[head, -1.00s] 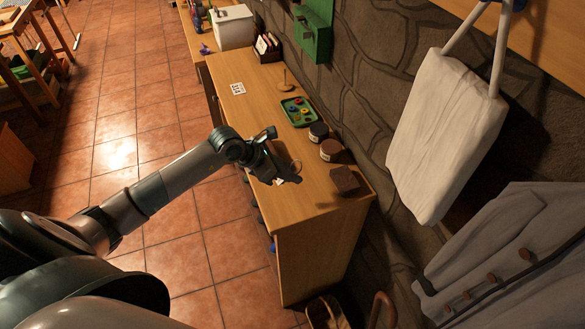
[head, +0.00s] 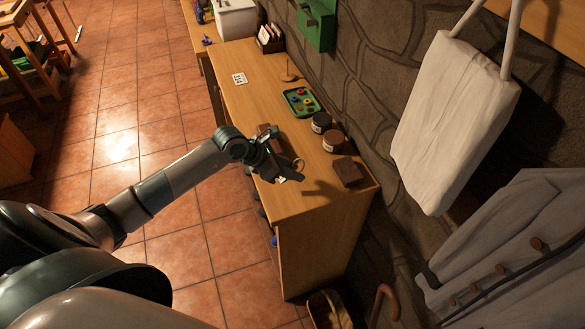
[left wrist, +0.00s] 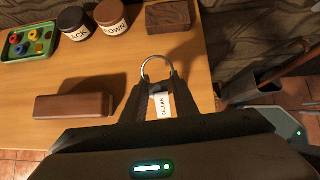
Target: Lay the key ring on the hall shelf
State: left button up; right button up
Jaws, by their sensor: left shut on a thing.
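My left gripper (head: 287,170) is shut on the key ring (left wrist: 157,64), a metal ring with a white lettered tag (left wrist: 160,105) between the fingers. The ring also shows in the head view (head: 299,164), past the fingertips. The gripper is over the near end of a long wooden top (head: 310,202). I cannot tell the exact height of the ring above the wood. I cannot tell for sure that this top is the hall shelf. My right gripper is in neither view.
A dark brown block (head: 347,172), two lidded jars (head: 333,141) and a green tray (head: 300,102) stand along the wall side. A reddish-brown bar (left wrist: 75,107) lies left of the gripper in the wrist view. A white bag (head: 450,120) and grey coat (head: 510,250) hang at right.

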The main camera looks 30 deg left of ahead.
pick_arm(q)
jog(key=shift+f+b, duration=0.75)
jog(key=shift+f, duration=0.75)
jog(key=o, duration=1)
jog(key=shift+c, duration=0.2)
jog(key=shift+s+a+r, duration=0.1)
jog(key=b+v, duration=0.6)
jog(key=v, duration=1.1)
jog(key=shift+s, duration=0.1)
